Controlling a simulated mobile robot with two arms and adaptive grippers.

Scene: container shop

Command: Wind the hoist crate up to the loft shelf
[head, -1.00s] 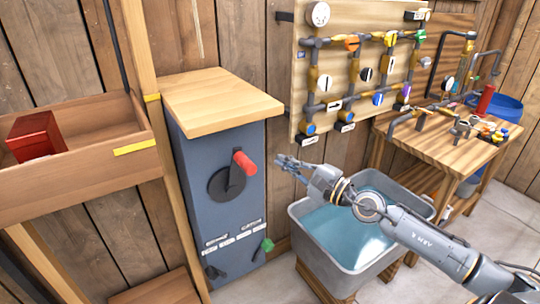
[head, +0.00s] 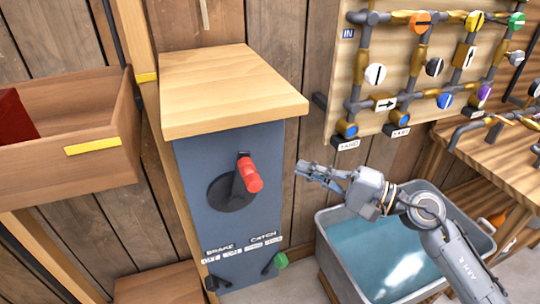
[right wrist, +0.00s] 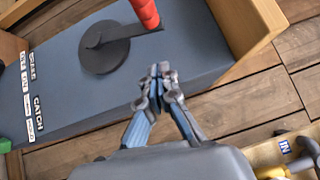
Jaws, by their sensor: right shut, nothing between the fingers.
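The wooden hoist crate (head: 98,190) hangs at the left with a yellow stripe on its front and a red box (head: 14,118) inside. The winch cabinet (head: 225,215) carries a black crank disc (head: 226,197) with a red handle (head: 249,175) pointing outward; the handle also shows at the top of the right wrist view (right wrist: 145,12). Below are a dark brake lever (head: 217,284) and a green-knobbed catch lever (head: 280,261). My right gripper (head: 301,168) is shut and empty, right of the red handle and apart from it. My left gripper is out of view.
A wooden top (head: 230,85) overhangs the cabinet. A grey tub of water (head: 335,255) stands below my right arm. A pipe board (head: 400,60) with valves and a workbench (head: 510,165) are at the right. A yellow mark (head: 146,77) is on the post.

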